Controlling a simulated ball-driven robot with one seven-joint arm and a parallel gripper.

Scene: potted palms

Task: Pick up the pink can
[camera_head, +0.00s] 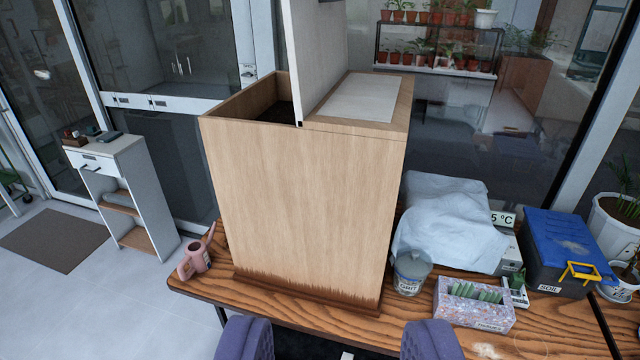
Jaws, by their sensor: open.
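The pink can (197,260) looks like a small watering can with a spout or handle rising to its right. It stands at the left end of the wooden table, beside the tall wooden box; its right part is close to the box's edge. My gripper (338,336) shows at the bottom edge as two purple padded fingers, wide apart with nothing between them. It is in front of the table, to the right of and nearer than the can.
The tall wooden box (300,200) with a raised lid fills the middle of the table (215,292). A white cabinet (125,195) stands at left.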

